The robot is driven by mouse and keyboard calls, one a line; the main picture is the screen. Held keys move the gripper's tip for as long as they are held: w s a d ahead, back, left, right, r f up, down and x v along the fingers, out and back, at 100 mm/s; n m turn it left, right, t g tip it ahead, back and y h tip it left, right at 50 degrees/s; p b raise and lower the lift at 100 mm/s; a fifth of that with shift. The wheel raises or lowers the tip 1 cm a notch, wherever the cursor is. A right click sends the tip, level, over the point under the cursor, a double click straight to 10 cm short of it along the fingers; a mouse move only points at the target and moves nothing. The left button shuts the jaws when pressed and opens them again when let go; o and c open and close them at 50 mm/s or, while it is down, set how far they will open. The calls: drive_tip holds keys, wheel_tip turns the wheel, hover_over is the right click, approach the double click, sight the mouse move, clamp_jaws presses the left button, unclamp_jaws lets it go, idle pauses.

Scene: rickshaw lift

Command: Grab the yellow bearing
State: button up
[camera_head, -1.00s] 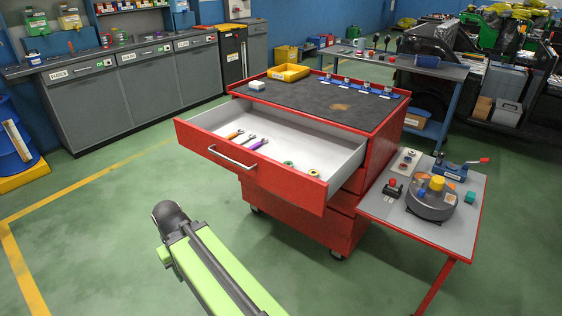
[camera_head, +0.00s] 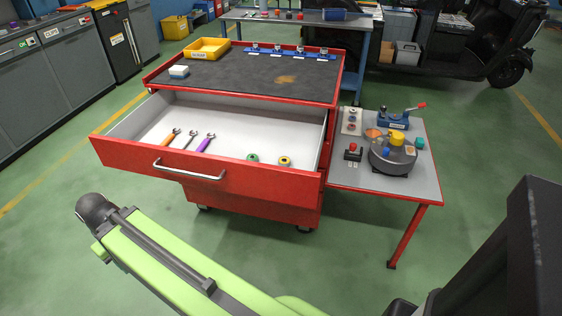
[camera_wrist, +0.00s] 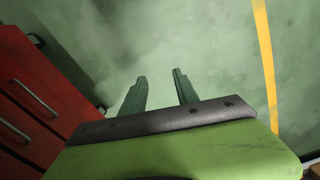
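The yellow bearing (camera_head: 285,161) is a small yellow ring with a dark centre. It lies on the white floor of the open red drawer (camera_head: 210,168), near its right front corner. A green bearing (camera_head: 253,159) lies just left of it. In the wrist view my gripper (camera_wrist: 160,84) shows two parted fingers with only green floor between them, so it is open and empty. The red cabinet (camera_wrist: 35,105) stands at the left of that view. In the head view my arm reaches to the lower left, in front of the drawer, and the fingers are not visible there.
Orange, grey and purple wrenches (camera_head: 205,143) lie in the drawer's left part. A side table (camera_head: 415,155) with a round grey device (camera_head: 391,160) adjoins the cabinet's right side. A yellow tray (camera_head: 208,48) sits on the cabinet top. The floor in front is clear.

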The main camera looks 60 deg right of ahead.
drive_tip(key=shift+o, duration=1.2)
drive_tip(key=shift+d+r, duration=0.1)
drive_tip(key=shift+r, duration=0.05)
drive_tip(key=o, duration=0.3)
drive_tip(key=shift+m, duration=0.4)
drive_tip(key=d+r+p, duration=0.1)
drive_tip(key=r+p, duration=0.3)
drive_tip(key=d+r+p, duration=0.1)
drive_tip(key=r+p, duration=0.1)
drive_tip(key=shift+w+d, duration=0.35)
drive_tip(key=shift+o, duration=0.2)
drive_tip(key=d+r+m+p, duration=0.3)
drive_tip(key=d+r+p, duration=0.6)
drive_tip(key=r+p, duration=0.4)
wheel_tip(320, 180, up, 10)
drive_tip(key=m+p, duration=1.1)
drive_tip(key=m, duration=0.2)
hover_over(285, 158)
drive_tip(key=s, duration=0.1)
drive_tip(key=f+b, duration=0.5)
drive_tip(key=b, duration=0.1)
drive_tip(key=f+b, duration=0.6)
drive_tip(key=a+f+b, duration=0.1)
drive_tip(key=f+b, duration=0.5)
drive_tip(key=shift+w+f, duration=0.25)
drive_tip(key=shift+r, duration=0.2)
clamp_jaws()
